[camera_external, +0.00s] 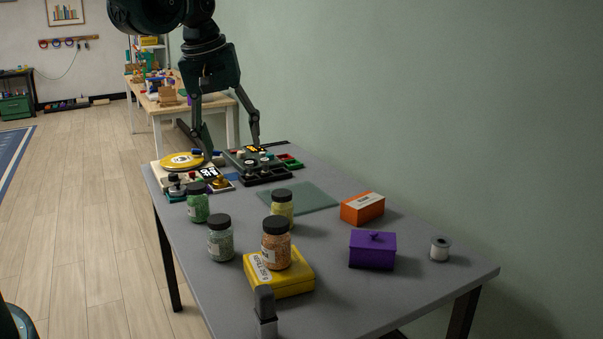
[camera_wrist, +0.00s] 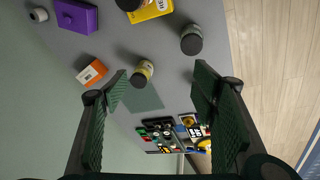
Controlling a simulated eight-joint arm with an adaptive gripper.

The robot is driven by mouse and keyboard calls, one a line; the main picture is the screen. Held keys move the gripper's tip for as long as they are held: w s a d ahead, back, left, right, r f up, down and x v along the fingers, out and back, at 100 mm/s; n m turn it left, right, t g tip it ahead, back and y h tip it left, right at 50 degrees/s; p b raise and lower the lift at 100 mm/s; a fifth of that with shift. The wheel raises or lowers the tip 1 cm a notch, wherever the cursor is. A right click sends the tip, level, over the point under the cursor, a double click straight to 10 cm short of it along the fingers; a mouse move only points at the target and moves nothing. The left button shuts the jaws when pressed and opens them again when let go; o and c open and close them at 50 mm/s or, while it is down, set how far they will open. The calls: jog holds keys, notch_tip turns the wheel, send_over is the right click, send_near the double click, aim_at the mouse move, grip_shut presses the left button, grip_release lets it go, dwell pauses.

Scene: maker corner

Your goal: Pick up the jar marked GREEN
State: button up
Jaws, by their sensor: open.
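Several jars with dark lids stand on the grey table; I cannot read the word on any label. In the external view, one jar has dark green contents (camera_external: 198,206), one pale grey-green (camera_external: 220,243) and one yellow-green (camera_external: 282,211). A jar with orange contents (camera_external: 276,250) stands on a yellow box (camera_external: 292,284). My gripper (camera_external: 229,146) is open and empty above the table's far end, apart from the jars. The wrist view shows the yellow-green jar (camera_wrist: 144,70) between my spread fingers (camera_wrist: 160,84) in the picture, and another jar (camera_wrist: 191,41) beyond; the dark green one is not clearly visible.
A purple lidded box (camera_external: 372,252), an orange box (camera_external: 362,208) and a spool (camera_external: 440,249) stand to the right. A flat green mat (camera_external: 300,197) lies mid-table. Trays and parts (camera_external: 265,175) and a yellow disc (camera_external: 183,161) crowd the far end. A wall borders the right.

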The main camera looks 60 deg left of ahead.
aim_at(195, 186)
jog(key=s+a+f+n+g, duration=0.1)
jog(key=a+f+n, duration=0.2)
jog(key=a+f, duration=0.3)
jog(key=s+a+f+n+g+h, duration=0.1)
jog(key=a+f+n, duration=0.2)
jog(key=a+f, duration=0.3)
jog(key=s+a+f+n+g+b, duration=0.1)
jog(key=a+f+n, duration=0.3)
jog(key=a, duration=1)
jog(key=shift+s+f, duration=0.15)
jog(key=shift+f, duration=0.6)
jog(key=shift+s+f, duration=0.1)
jog(key=shift+f, duration=0.65)
jog(key=shift+f, duration=1.25)
jog(key=shift+f, duration=0.15)
jog(key=shift+w+f+b, duration=0.2)
jog(key=shift+f+b, duration=0.55)
jog(key=shift+f, duration=1.75)
jog(key=shift+c, duration=0.2)
